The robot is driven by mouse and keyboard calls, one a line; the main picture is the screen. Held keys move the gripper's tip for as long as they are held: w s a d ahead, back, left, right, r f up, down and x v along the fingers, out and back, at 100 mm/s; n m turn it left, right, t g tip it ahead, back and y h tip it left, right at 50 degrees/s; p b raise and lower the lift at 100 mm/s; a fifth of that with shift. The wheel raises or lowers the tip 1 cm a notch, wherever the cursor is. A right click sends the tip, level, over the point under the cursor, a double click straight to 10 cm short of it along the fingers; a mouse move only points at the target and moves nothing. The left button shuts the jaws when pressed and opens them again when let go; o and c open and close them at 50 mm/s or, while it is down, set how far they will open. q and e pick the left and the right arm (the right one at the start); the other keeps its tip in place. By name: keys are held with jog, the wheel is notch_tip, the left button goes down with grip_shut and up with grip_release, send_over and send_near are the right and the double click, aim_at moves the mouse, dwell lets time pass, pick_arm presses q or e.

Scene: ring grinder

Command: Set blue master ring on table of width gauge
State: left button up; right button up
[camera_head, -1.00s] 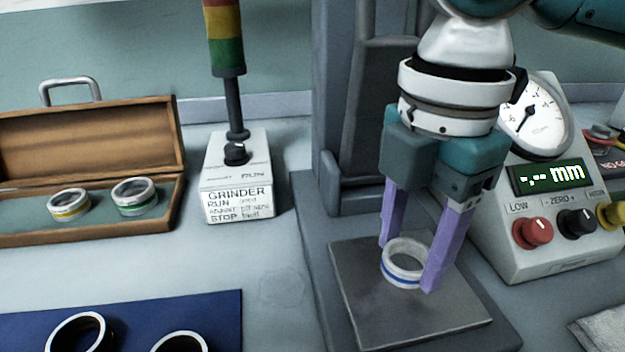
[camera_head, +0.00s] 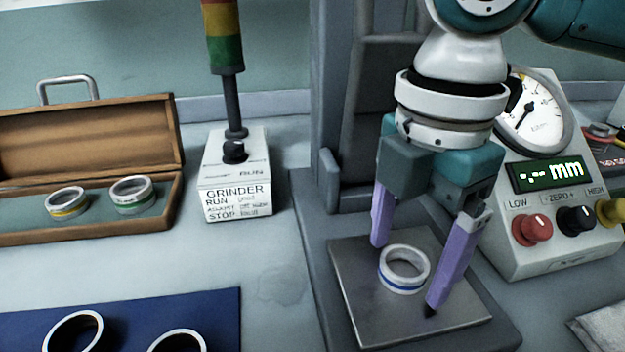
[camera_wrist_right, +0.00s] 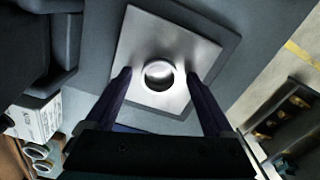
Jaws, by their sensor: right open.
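The blue master ring (camera_head: 404,269), white with a blue band, lies flat on the square metal table of the width gauge (camera_head: 362,312). In the right wrist view the ring (camera_wrist_right: 159,74) sits near the middle of the plate (camera_wrist_right: 133,47). My right gripper (camera_head: 404,278) is open, with its two purple fingers on either side of the ring and apart from it. In the right wrist view the fingers of the gripper (camera_wrist_right: 159,74) also stand clear of the ring. My left gripper is not in view.
The gauge box (camera_head: 556,225) with dial, "-.-- mm" display and knobs stands right of the plate. The grinder control box (camera_head: 238,180) stands left. A wooden case (camera_head: 90,228) holds yellow-banded and green-banded rings. Dark rings lie on a blue mat (camera_head: 215,315).

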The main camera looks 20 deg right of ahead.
notch_tip(320, 180, up, 12)
jog(key=p, duration=0.2)
jog(key=shift+a+p, duration=0.1)
jog(key=shift+p, duration=0.2)
